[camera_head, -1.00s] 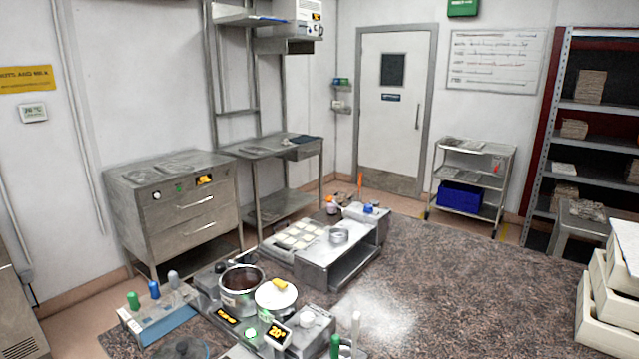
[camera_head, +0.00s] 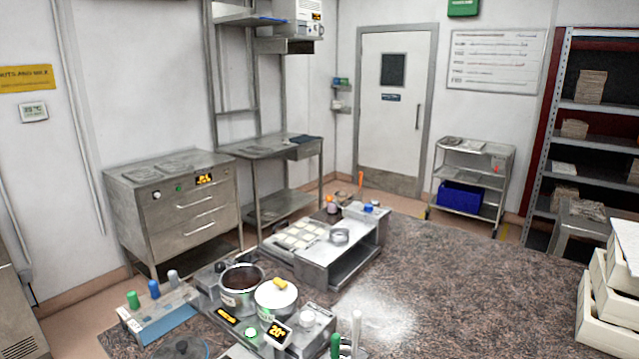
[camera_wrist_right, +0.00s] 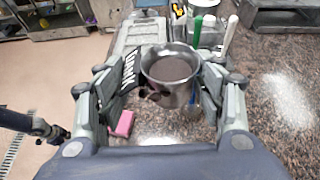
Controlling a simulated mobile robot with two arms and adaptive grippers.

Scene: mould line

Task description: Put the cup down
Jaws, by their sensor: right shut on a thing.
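A metal cup (camera_wrist_right: 172,92) with dark brown contents is in the right wrist view, seen from above at a slant. My right gripper (camera_wrist_right: 170,78) is shut on it, with a finger on each side of its wall. The cup appears upright, over the speckled worktop. Its underside is hidden, so I cannot tell whether it touches the worktop. Neither the held cup nor my right gripper shows in the head view. My left gripper is in neither view.
The speckled worktop (camera_head: 450,285) is largely bare in its middle and right. A brown-filled pot (camera_head: 236,302) and a white-lidded pot (camera_head: 275,306) stand at its left. A steel stand (camera_head: 322,262) is behind them, white trays (camera_head: 606,322) at right. A pink block (camera_wrist_right: 123,124) is near the gripper.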

